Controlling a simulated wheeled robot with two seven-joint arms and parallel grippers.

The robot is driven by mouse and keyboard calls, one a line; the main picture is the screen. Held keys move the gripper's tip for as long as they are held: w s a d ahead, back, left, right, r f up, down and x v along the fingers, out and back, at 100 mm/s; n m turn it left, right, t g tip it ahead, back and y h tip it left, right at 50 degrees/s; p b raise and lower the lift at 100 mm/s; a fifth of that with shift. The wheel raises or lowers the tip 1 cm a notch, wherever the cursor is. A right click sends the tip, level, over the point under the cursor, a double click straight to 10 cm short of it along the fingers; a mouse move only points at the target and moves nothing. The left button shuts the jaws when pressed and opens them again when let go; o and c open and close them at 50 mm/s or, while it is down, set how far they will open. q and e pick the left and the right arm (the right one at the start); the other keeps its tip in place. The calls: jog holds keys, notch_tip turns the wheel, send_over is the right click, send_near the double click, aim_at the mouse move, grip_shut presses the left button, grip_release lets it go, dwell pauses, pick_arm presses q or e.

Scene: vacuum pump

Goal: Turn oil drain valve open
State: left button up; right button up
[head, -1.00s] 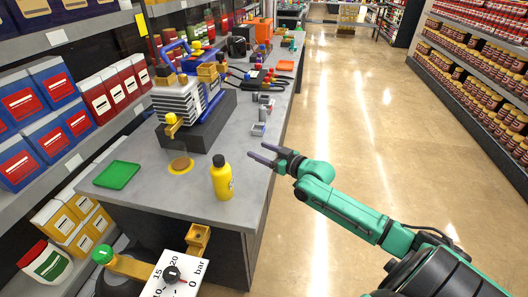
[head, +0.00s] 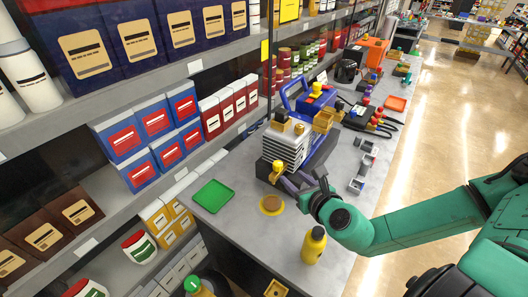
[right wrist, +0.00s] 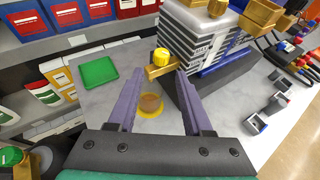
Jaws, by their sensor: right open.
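The vacuum pump (head: 292,145), grey-finned with a blue body on a dark base, stands on the bench. A yellow knob on a brass stub, apparently the drain valve (head: 278,167), sticks out of its front end. The knob also shows in the right wrist view (right wrist: 162,57). My right gripper (head: 298,178) is open and empty at the pump's front end. In the right wrist view its fingers (right wrist: 157,77) point at the valve, which appears between and just beyond the fingertips. I cannot tell whether they touch it. My left gripper is not in view.
A yellow bottle (head: 314,245) stands at the front right, near my right arm. Shelves (head: 100,205) line the left.

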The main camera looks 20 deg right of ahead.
aim_at(279, 164)
jog(key=b+x, duration=0.1)
jog(key=x, duration=0.8)
jog(key=shift+d+r, duration=0.15)
jog(key=shift+d, duration=0.05)
jog(key=x, duration=0.3)
jog(key=shift+w, duration=0.15)
jog(key=shift+w+f, duration=0.2)
jog(key=shift+f, duration=0.1)
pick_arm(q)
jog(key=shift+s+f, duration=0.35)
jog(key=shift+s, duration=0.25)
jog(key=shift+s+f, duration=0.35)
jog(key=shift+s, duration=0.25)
pick_arm(e)
grip_shut()
